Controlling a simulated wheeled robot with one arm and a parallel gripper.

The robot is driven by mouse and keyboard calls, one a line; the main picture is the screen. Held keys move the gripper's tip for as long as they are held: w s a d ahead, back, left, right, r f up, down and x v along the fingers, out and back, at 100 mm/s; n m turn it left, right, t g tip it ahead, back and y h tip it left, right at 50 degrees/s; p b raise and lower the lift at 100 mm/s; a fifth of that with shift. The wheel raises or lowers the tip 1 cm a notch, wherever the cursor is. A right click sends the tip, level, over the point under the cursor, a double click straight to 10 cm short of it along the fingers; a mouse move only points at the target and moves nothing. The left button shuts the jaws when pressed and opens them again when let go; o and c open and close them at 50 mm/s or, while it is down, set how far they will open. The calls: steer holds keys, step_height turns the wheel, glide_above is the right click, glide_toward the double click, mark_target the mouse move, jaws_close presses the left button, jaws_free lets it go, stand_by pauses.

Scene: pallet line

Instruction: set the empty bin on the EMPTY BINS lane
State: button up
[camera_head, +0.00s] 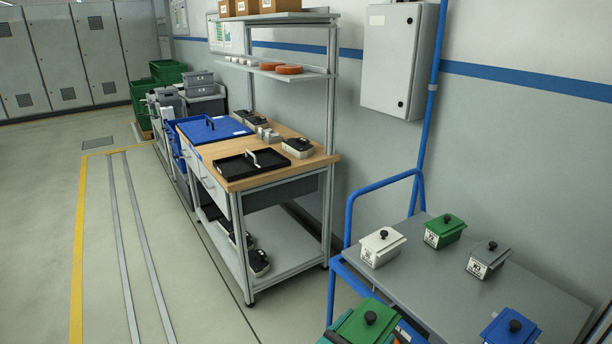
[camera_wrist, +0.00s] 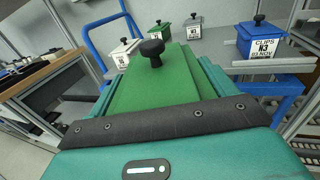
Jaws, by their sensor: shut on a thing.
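My gripper (camera_wrist: 153,75) is shut on a green bin (camera_wrist: 160,88) with a flat lid and a black knob. The same held bin shows at the bottom edge of the head view (camera_head: 366,322), beside the near edge of a grey-topped cart. Its inside is hidden by the lid, so I cannot tell whether it is empty. On the cart (camera_head: 410,262) stand lidded bins: white (camera_head: 382,247), green (camera_head: 444,231), grey (camera_head: 488,259) and blue (camera_head: 511,327). No EMPTY BINS sign is readable.
The cart has a blue tube handle (camera_head: 385,184). Beyond it stands a workbench (camera_head: 280,176) with a black tray (camera_head: 250,166) and a blue panel (camera_head: 213,129). Green crates (camera_head: 168,71) stand farther back. The floor at left is clear, with a yellow line (camera_head: 79,240).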

steer(key=w+d+f+n+t+y, duration=0.1)
steer(key=d+f+n+t+y, duration=0.1)
steer(key=f+n+y, duration=0.2)
steer(key=w+d+f+n+t+y, duration=0.1)
steer(key=d+f+n+t+y, duration=0.1)
steer(key=f+y, duration=0.5)
step_height(320, 180, down, 6)
steer(key=shift+d+r+n+y, duration=0.1)
steer(key=shift+d+n+y, duration=0.4)
steer(key=shift+n, duration=0.6)
steer(key=shift+s, duration=0.2)
